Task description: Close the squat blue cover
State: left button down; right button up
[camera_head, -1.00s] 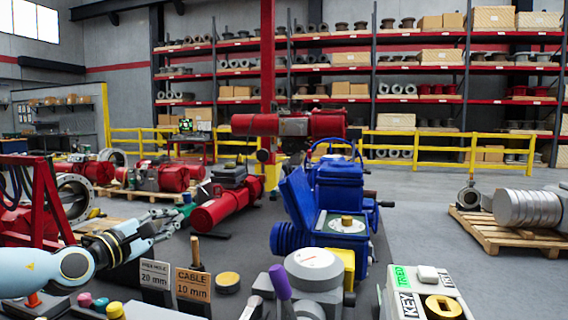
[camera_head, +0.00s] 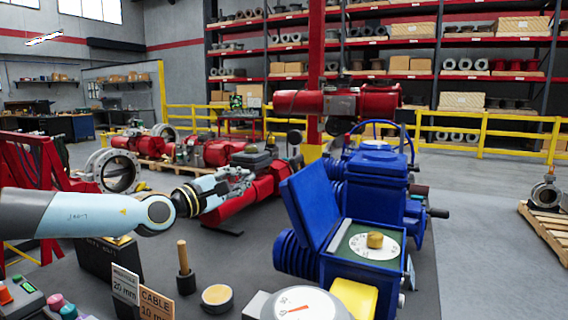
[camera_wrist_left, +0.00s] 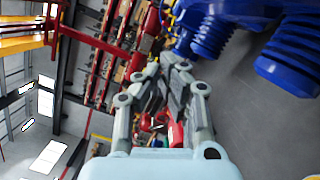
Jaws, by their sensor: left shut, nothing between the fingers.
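The squat blue cover (camera_head: 309,207) stands open, tilted up at the left side of a blue actuator housing (camera_head: 345,268). Inside the open housing is a pale dial with a brass knob (camera_head: 375,240). My left gripper (camera_head: 246,177) is left of the cover, apart from it, in front of a red actuator. It is shut and empty. In the left wrist view the fingers of the left gripper (camera_wrist_left: 172,75) point up the picture, with blue ribbed parts (camera_wrist_left: 290,62) at the upper right. My right gripper is not in view.
A taller blue actuator with a handwheel (camera_head: 378,180) stands behind the open housing. A grey round gauge with a yellow part (camera_head: 300,303) is in front. A wooden-handled tool (camera_head: 183,262) and signs (camera_head: 155,303) stand at the front left. Grey floor is free at right.

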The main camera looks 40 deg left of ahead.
pick_arm(q)
jog(key=w+d+r+p, duration=0.2)
jog(key=w+d, duration=0.1)
jog(key=w, duration=0.6)
jog(key=shift+w+r, duration=0.15)
jog(key=shift+w, duration=0.15)
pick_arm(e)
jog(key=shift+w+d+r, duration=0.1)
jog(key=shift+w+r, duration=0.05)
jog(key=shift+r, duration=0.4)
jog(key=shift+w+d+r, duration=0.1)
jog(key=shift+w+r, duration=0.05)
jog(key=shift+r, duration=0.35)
pick_arm(q)
jog(key=shift+w, duration=0.1)
